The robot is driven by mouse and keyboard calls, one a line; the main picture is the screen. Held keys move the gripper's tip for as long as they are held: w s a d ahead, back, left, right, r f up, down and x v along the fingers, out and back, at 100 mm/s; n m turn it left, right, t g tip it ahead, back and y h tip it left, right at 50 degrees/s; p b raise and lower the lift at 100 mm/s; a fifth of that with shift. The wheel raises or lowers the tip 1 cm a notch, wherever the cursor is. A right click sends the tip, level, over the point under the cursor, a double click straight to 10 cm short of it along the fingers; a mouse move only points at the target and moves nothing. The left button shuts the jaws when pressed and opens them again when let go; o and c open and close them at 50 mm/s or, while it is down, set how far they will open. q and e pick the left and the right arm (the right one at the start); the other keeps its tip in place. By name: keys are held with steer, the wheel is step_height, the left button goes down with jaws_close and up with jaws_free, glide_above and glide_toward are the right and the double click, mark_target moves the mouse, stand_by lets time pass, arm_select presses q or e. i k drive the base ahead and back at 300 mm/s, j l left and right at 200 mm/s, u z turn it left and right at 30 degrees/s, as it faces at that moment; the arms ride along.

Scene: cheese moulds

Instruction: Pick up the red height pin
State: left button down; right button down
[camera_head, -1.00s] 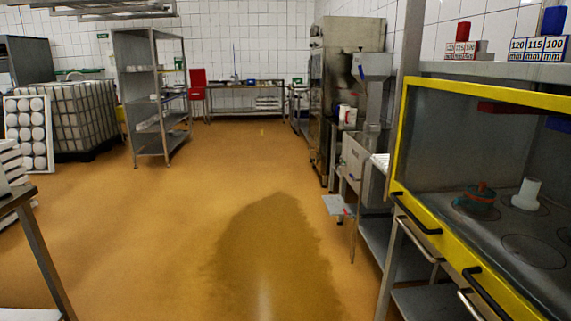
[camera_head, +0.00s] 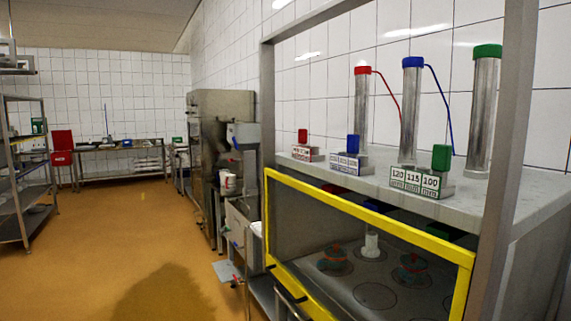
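The red height pin (camera_head: 302,136) stands upright in a small block labelled with numbers, at the left end of the shelf on top of the yellow-framed machine. A blue pin (camera_head: 353,146) and a green pin (camera_head: 441,158) stand in similar labelled blocks to its right, nearer to me. Neither of my grippers shows in the head view.
Tall steel cylinders with red (camera_head: 362,71), blue (camera_head: 412,63) and green (camera_head: 487,52) caps stand behind the pins. A steel post (camera_head: 508,130) rises at the right. The yellow frame (camera_head: 365,221) fronts the machine below. The orange floor (camera_head: 110,245) at left is clear.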

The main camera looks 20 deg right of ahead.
mark_target(302, 133)
steer(key=i+j+z, duration=0.15)
steer(key=i, duration=0.2)
steer(key=i+j+z, duration=0.1)
steer(key=i, duration=0.3)
steer(key=i+j+z, duration=0.15)
steer(key=i, duration=0.2)
